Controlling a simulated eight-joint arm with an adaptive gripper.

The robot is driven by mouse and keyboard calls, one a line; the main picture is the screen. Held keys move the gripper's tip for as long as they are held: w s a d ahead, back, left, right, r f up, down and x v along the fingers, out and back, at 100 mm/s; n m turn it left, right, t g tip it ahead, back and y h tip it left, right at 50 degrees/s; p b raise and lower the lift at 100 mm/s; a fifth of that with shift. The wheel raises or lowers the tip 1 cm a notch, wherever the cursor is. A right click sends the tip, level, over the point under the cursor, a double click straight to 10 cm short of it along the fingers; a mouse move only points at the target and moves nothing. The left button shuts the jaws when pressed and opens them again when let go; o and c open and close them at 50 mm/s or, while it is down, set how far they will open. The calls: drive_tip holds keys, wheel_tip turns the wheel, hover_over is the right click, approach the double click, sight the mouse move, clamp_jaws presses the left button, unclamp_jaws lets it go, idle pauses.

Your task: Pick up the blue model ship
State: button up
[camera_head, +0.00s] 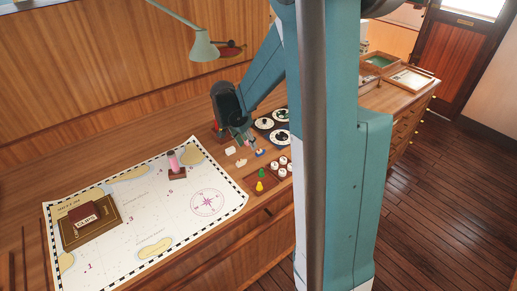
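A small blue object that looks like the blue model ship (260,153) is on the wooden counter, just right of the chart. It is tiny in this view and its details are unclear. My gripper (246,139) points down just above and to the left of it, seemingly apart from it. The fingers are dark and small, so their opening does not show clearly. Two small whitish pieces, one (230,150) farther left and another (241,162) nearer the front, lie close by on the counter.
A chart (207,203) covers the left counter, bearing a boxed book (92,216) and a pink cylinder on a stand (174,163). Round dials (281,137), white knobs and yellow and green pieces (260,186) crowd the right. A lamp (204,47) hangs above. My arm hides part of the counter.

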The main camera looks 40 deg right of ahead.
sight(260, 150)
drive_tip(key=d, duration=0.1)
drive_tip(key=w+d+f+m+p, duration=0.1)
drive_tip(key=d, duration=0.1)
drive_tip(key=d+f+m+g+p, duration=0.1)
drive_tip(key=shift+w+d+f+h, duration=0.15)
drive_tip(key=shift+d+f+h, duration=0.1)
drive_tip(key=shift+h, duration=0.05)
drive_tip(key=shift+x, duration=1.25)
drive_tip(key=shift+f, duration=0.1)
drive_tip(key=shift+p+x, duration=0.4)
drive_tip(key=shift+x, duration=2.15)
drive_tip(key=shift+w, duration=0.2)
drive_tip(key=shift+c, duration=0.7)
drive_tip(key=c, duration=0.7)
